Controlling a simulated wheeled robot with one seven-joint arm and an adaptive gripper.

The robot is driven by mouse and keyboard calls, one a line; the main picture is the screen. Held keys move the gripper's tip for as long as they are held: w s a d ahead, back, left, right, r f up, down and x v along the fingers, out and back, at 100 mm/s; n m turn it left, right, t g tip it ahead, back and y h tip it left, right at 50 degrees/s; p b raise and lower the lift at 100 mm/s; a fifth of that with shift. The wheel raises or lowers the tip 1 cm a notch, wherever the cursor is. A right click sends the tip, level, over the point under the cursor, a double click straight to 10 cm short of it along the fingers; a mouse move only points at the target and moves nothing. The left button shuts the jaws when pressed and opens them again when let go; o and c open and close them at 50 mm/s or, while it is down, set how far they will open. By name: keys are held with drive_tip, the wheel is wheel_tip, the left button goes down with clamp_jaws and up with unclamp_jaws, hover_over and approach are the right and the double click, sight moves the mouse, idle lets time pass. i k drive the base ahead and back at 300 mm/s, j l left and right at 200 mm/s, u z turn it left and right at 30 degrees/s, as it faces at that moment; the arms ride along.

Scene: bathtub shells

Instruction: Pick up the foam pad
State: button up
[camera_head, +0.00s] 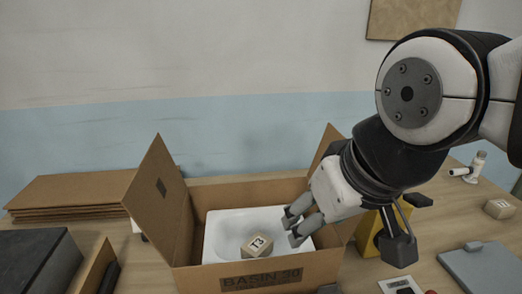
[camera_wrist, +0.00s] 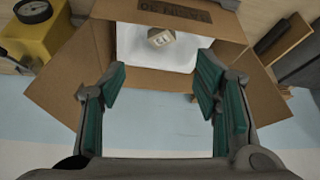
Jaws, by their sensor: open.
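No thing here is plainly marked as the foam pad. A dark grey block (camera_head: 35,262) at the left edge of the head view could be foam, but I cannot be sure. A small tan block (camera_head: 257,246) labelled T3 lies in the white basin (camera_head: 225,223), inside an open cardboard box (camera_head: 250,190). The block also shows in the wrist view (camera_wrist: 160,38). My gripper (camera_head: 293,226) is open and empty above the box, to the right of the T3 block. In the wrist view its teal-padded fingers (camera_wrist: 162,88) are wide apart, with nothing between them.
Raised box flaps (camera_head: 158,200) stand beside my gripper. Flat cardboard (camera_head: 75,191) is stacked at the left. At the right are a yellow object (camera_head: 368,236), a grey clipboard-like slab (camera_head: 480,268), another tan block (camera_head: 499,209) and a white item (camera_head: 474,168).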

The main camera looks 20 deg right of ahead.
sight(478, 266)
drive_tip(key=z, duration=0.45)
drive_tip(key=k+z, duration=0.15)
drive_tip(key=z, duration=0.35)
drive_tip(key=k+z, duration=0.1)
drive_tip(key=z, duration=0.35)
drive_tip(key=k+z, duration=0.1)
drive_tip(key=z, duration=0.4)
drive_tip(key=i+l+u, duration=0.1)
drive_tip(key=i+l, duration=0.15)
drive_tip(key=i+l+u, duration=0.1)
drive_tip(key=l, duration=0.3)
drive_tip(key=i+l+u, duration=0.1)
drive_tip(key=i+l, duration=0.2)
drive_tip(key=i+l+u, duration=0.1)
drive_tip(key=l, duration=0.3)
drive_tip(key=i, duration=0.1)
